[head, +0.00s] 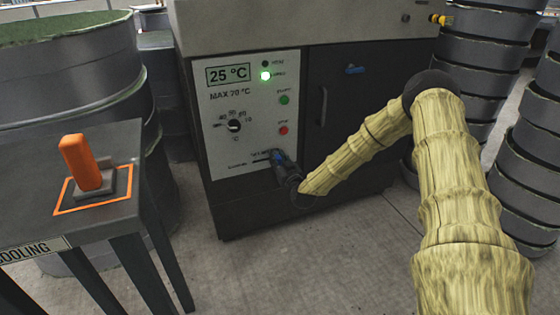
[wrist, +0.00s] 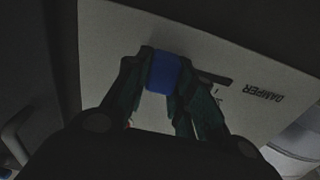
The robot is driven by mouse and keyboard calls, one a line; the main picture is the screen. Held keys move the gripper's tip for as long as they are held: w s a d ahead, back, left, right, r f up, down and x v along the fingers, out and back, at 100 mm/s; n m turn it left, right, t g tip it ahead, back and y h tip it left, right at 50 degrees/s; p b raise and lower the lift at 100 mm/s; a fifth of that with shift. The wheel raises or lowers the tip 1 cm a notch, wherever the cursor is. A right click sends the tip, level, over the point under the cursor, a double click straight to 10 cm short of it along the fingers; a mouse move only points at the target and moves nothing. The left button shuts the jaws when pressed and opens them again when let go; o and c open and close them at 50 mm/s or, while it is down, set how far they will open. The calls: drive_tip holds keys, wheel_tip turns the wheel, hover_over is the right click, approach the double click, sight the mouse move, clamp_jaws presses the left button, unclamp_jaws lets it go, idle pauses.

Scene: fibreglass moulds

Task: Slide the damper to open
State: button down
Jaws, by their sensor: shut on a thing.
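The damper is a slider with a blue knob, low on the white control panel (head: 243,104) of a dark cabinet. In the wrist view the blue damper knob (wrist: 163,74) sits between the fingers of my gripper (wrist: 160,85), which is shut on it. A dark slot (wrist: 215,78) shows to the right of the knob, beside the upside-down word DAMPER. In the head view my gripper (head: 281,160) is at the panel's lower right, and it hides most of the knob and part of the slot and its labels.
The panel reads 25 °C, with a dial (head: 234,125), a green button (head: 284,100) and a red button (head: 283,131). A table (head: 120,150) with an orange-handled thing (head: 84,165) stands left. Dark stacked rings (head: 487,50) stand right.

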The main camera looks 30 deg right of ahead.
drive_tip(key=c, duration=1.2)
unclamp_jaws()
drive_tip(key=shift+d, duration=0.3)
drive_tip(key=shift+a, duration=0.1)
drive_tip(key=shift+s, duration=0.1)
drive_tip(key=shift+s, duration=0.3)
drive_tip(key=s+a, duration=0.2)
drive_tip(key=s, duration=0.9)
